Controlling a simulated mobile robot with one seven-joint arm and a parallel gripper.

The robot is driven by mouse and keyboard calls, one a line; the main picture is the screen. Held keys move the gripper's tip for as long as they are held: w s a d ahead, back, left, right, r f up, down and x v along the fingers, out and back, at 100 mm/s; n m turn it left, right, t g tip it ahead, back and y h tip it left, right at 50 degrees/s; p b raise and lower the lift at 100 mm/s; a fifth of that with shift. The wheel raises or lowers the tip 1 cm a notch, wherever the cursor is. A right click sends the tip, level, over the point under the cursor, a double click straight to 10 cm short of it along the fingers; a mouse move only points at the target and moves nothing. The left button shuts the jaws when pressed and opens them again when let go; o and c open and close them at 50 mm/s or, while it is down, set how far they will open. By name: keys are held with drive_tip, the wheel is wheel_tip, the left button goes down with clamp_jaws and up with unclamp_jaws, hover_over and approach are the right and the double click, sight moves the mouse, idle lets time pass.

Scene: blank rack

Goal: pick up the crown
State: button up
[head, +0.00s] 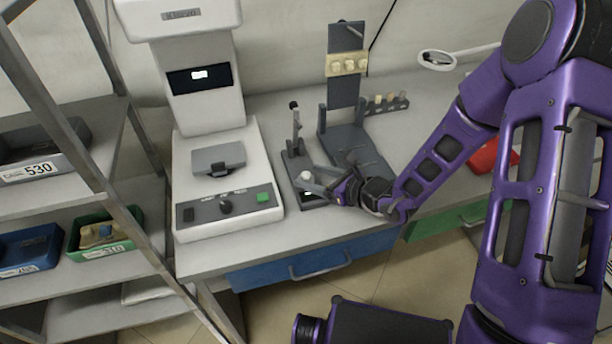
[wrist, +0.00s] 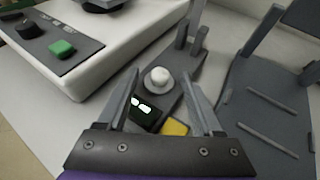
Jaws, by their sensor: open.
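The crown (wrist: 157,79) looks like a small white rounded piece on a round seat of a dark grey gauge stand (wrist: 182,100). It also shows in the head view as a small pale blob (head: 305,176) on the stand (head: 293,161). My gripper (wrist: 163,92) is open, with one finger on each side of the crown in the wrist view. The fingers look apart from the crown, and I cannot tell how far. In the head view my gripper (head: 318,184) reaches in low from the right, close beside the crown.
A white machine (head: 228,205) with a green button stands left of the stand. A dark grey fixture (head: 343,125) stands behind right, with a small rack of pieces (head: 386,103) beside it. A red tray (head: 487,158) lies at right. A shelf with bins (head: 104,230) is far left.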

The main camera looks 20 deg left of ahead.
drive_tip(key=shift+w+a+f, duration=0.1)
drive_tip(key=shift+a, duration=0.05)
clamp_jaws()
idle(0.4)
wheel_tip(320, 180, up, 10)
drive_tip(key=p, duration=0.2)
